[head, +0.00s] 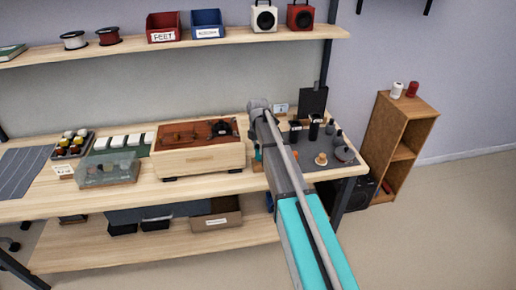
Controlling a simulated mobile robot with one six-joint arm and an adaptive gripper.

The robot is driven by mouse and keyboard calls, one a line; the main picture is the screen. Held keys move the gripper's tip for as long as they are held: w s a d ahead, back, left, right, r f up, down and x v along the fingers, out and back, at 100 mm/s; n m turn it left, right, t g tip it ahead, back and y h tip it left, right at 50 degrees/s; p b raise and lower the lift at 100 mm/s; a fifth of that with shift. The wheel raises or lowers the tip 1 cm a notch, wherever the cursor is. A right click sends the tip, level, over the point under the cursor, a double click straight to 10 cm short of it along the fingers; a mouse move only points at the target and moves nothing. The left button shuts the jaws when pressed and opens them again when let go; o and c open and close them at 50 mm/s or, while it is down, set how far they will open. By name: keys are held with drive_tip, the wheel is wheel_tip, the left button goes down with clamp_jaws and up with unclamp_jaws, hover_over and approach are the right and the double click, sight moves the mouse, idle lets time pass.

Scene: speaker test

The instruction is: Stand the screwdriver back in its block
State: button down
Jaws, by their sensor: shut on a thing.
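My arm (285,170) reaches from the lower right up over the right part of the workbench, with a grey joint (258,104) at its far end. My gripper is hidden behind the arm, so its fingers and anything between them do not show. A small teal and orange bit (258,153) shows at the arm's left edge, beside the wooden case; I cannot tell what it is. I cannot make out the screwdriver or its block for certain. Small dark holders (314,127) stand on a grey mat (304,172) right of the arm.
A wooden case (198,160) with a red-brown top stands left of the arm on the workbench (130,195). A clear box (107,172) is further left. A shelf (110,50) with bins and speakers runs above. A wooden cabinet (372,150) stands on the floor at right.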

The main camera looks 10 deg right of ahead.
drive_tip(key=shift+f+b, duration=0.3)
drive_tip(key=shift+c, duration=1.4)
unclamp_jaws()
drive_tip(key=shift+r, duration=0.15)
drive_tip(key=shift+n, duration=0.3)
wheel_tip(320, 180, up, 11)
drive_tip(key=p, duration=1.1)
drive_tip(key=shift+s+d+f, duration=0.1)
drive_tip(key=shift+s+f, duration=0.05)
drive_tip(key=shift+f, duration=0.05)
drive_tip(key=shift+s+d+r+n, duration=0.15)
drive_tip(key=shift+s+n, duration=0.2)
drive_tip(key=shift+n, duration=0.8)
drive_tip(key=shift+s+d+r+n, duration=0.15)
drive_tip(key=shift+s+n, duration=0.2)
drive_tip(key=shift+n, duration=0.8)
drive_tip(key=shift+f, duration=0.1)
drive_tip(key=shift+s, duration=0.1)
